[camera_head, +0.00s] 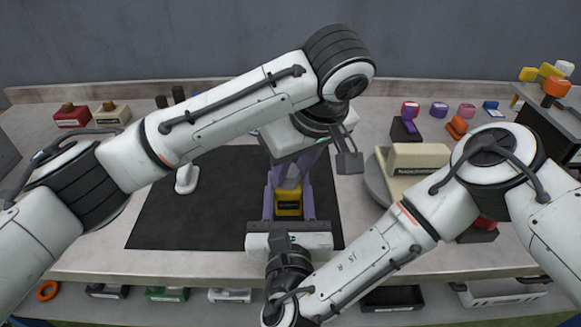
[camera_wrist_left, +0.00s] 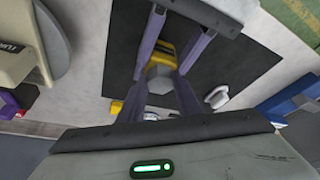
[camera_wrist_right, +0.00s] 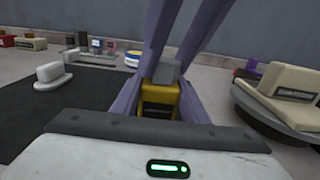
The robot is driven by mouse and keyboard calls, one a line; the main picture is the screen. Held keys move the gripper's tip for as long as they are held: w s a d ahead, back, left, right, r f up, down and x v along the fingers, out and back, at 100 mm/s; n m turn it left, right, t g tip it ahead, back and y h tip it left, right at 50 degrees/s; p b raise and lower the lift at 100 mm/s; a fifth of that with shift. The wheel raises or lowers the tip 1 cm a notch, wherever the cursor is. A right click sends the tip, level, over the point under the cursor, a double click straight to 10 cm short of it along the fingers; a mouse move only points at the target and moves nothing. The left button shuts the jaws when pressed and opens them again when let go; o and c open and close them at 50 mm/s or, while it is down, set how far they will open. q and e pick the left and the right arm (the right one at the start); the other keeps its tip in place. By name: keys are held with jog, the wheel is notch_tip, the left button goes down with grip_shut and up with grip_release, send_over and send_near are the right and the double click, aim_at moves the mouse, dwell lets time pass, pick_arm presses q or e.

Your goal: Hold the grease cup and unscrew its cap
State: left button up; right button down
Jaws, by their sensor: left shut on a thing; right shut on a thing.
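The grease cup has a yellow body (camera_head: 288,204) with a dark label and stands above the black mat. Its grey cap (camera_wrist_right: 167,71) is on top in the right wrist view and also shows in the left wrist view (camera_wrist_left: 161,78). My right gripper (camera_head: 287,205) comes from the front, its purple fingers shut on either side of the yellow body. My left gripper (camera_head: 289,180) reaches down from above, its fingers shut on the cap. The fingers hide part of the cap in the head view. I cannot tell whether the cup touches the mat.
The black mat (camera_head: 175,222) is mostly clear, with a white object (camera_head: 187,179) on its left side. A beige block (camera_head: 416,157) sits on a round turntable to the right. Red (camera_head: 73,117) and cream (camera_head: 112,113) boxes stand back left. Several small coloured items are at the back right.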

pick_arm(q)
jog(key=n+y, duration=0.1)
jog(key=n, duration=0.2)
jog(key=shift+w+g, duration=0.15)
jog(key=shift+g, duration=0.25)
jog(key=n+g, duration=0.1)
jog(key=n, duration=0.2)
jog(key=shift+w+d+y, duration=0.1)
jog(key=shift+y, duration=0.2)
jog(key=o, duration=1.2)
jog(key=shift+c, duration=0.2)
jog(key=shift+o, duration=0.4)
jog(key=shift+d, duration=0.1)
jog(key=shift+r, duration=0.1)
jog(key=shift+r, duration=1.9)
